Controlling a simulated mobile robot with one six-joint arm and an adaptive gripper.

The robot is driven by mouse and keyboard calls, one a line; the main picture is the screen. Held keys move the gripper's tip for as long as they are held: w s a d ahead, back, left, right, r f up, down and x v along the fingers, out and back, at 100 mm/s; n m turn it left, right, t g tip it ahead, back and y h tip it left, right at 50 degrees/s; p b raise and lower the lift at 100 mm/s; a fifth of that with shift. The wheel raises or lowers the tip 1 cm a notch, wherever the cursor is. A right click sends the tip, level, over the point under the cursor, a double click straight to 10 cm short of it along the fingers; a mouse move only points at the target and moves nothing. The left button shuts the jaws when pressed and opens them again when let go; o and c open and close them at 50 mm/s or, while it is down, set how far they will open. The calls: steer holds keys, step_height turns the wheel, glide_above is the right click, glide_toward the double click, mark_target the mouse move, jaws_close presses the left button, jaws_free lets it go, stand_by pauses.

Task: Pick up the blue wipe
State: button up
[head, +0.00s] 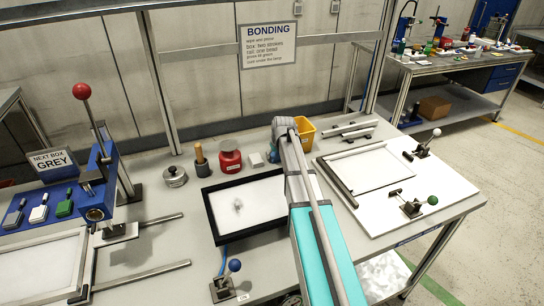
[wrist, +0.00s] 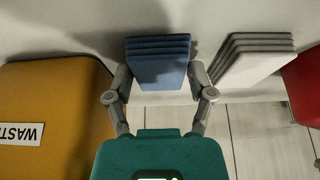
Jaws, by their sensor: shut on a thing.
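The blue wipe (wrist: 158,62) shows in the wrist view as a small stack of several flat blue layers. My gripper (wrist: 158,78) has one finger against each side of it and is shut on it. In the head view my gripper (head: 283,127) is at the back of the bench, just left of the yellow bin.
A white stack (wrist: 252,58) stands beside the blue one, with a red container (wrist: 304,85) beyond. The yellow waste bin (head: 304,134) is close on the other side. A black-framed tray (head: 247,207) and a white board (head: 385,190) lie nearer.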

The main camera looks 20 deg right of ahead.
steer(key=shift+r, duration=0.15)
step_height(320, 180, up, 2)
steer(key=p, duration=0.2)
steer(key=shift+r+p, duration=0.15)
steer(key=shift+p, duration=0.15)
steer(key=s+r+p, duration=1)
steer(key=s, duration=0.4)
steer(key=shift+a+r, duration=0.2)
steer(key=shift+a, duration=0.1)
steer(key=o, duration=0.4)
steer(key=c, duration=0.5)
